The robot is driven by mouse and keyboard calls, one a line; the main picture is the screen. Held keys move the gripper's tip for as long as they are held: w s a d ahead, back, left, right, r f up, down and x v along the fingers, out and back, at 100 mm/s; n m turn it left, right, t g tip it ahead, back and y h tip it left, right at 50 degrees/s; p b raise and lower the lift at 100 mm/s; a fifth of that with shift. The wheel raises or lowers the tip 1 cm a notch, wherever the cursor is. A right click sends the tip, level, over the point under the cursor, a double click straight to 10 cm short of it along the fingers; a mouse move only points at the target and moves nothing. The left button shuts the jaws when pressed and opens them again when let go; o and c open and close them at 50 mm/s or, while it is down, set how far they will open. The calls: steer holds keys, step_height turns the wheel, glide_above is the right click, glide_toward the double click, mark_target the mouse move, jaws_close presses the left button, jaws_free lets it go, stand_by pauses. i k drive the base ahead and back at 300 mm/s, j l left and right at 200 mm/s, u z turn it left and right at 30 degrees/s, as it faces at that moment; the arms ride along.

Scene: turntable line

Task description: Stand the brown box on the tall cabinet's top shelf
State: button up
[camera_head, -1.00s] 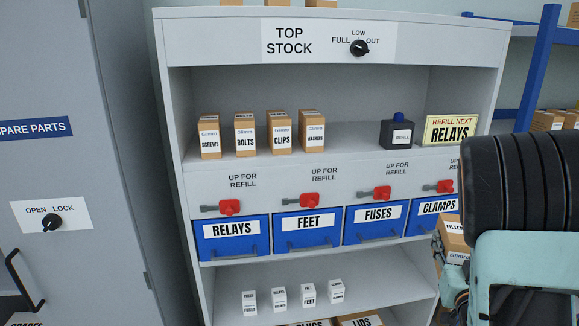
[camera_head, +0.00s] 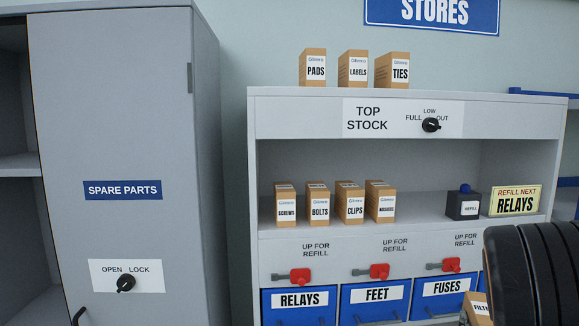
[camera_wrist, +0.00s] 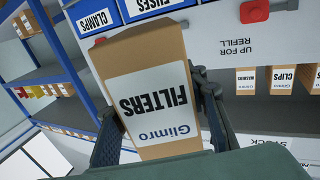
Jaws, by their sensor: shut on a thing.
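The brown box (camera_wrist: 155,90), labelled FILTERS, is held between the two fingers of my gripper (camera_wrist: 160,118) in the wrist view. Its label reads upside down there. In the head view only a corner of the brown box (camera_head: 478,308) shows at the lower right, beside my dark arm link; the fingers are hidden. A tall grey cabinet (camera_head: 120,230) marked SPARE PARTS stands at the left. Its OPEN/LOCK knob (camera_head: 126,283) is on the door front.
A lower shelf unit (camera_head: 290,120) marked TOP STOCK stands right, with several small boxes (camera_head: 318,205) on a shelf, three boxes (camera_head: 352,69) on top and blue bins (camera_head: 300,305) below.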

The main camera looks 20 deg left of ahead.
mark_target(23, 163)
steer(key=k+j, duration=0.15)
steer(key=j, duration=0.35)
steer(key=k+j+u, duration=0.1)
steer(key=j, duration=0.45)
steer(key=k+j, duration=0.15)
steer(key=j, duration=0.35)
steer(key=k+j, duration=0.15)
steer(key=j, duration=0.4)
steer(key=k+j+u, duration=0.1)
steer(key=j, duration=0.4)
steer(key=k+j, duration=0.1)
steer(key=j, duration=0.45)
steer(key=u, duration=0.05)
